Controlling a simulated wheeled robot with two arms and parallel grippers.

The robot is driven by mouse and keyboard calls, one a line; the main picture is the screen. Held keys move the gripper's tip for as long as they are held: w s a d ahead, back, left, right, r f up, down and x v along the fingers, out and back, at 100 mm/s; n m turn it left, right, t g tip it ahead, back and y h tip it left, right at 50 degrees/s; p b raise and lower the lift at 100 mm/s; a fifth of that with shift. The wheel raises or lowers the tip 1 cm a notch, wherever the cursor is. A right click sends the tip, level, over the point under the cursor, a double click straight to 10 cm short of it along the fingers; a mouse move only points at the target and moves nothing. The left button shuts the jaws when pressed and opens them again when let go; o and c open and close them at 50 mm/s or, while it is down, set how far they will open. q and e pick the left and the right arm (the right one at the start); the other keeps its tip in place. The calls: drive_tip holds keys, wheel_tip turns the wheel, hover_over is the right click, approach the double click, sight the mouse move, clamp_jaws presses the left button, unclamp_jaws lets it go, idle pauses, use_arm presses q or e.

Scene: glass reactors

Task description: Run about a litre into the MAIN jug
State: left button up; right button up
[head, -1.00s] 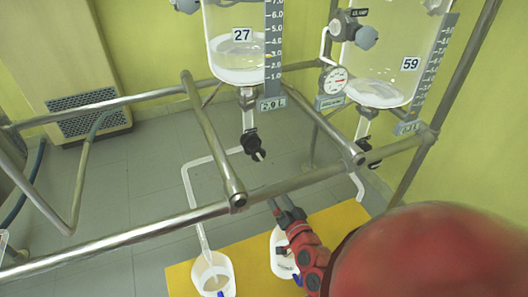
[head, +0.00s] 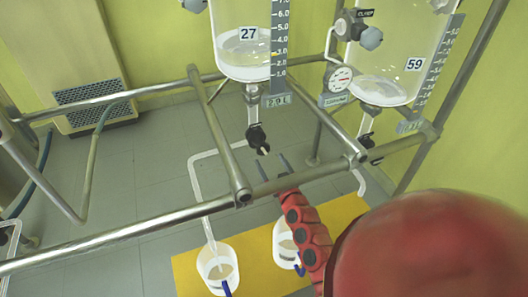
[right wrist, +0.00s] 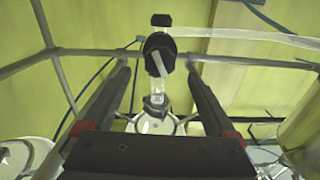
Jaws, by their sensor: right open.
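Glass reactor 27 (head: 240,45) holds some clear liquid at its bottom, beside a grey scale. Its black drain valve (head: 257,138) hangs below, and also shows in the right wrist view (right wrist: 158,45) with a pale lever. A pale tube runs from the valve side down to the left white jug (head: 215,262). Another white jug (head: 285,248) stands to its right. I cannot read which jug is MAIN. My right gripper (head: 273,172) is open and empty, just below the valve; in the wrist view its fingers (right wrist: 158,72) stand either side of the lever. My left gripper is out of view.
Reactor 59 (head: 385,80) with its own outlet tube stands at the right, near a gauge (head: 340,78). Metal frame rails (head: 130,235) cross in front of the valve and above the jugs. The jugs stand on a yellow surface (head: 255,258).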

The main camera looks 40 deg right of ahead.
sight(264, 151)
drive_tip(key=x, duration=0.6)
drive_tip(key=shift+w+b, duration=0.2)
drive_tip(key=shift+b, duration=0.2)
drive_tip(key=c, duration=1.4)
drive_tip(key=shift+m, duration=0.3)
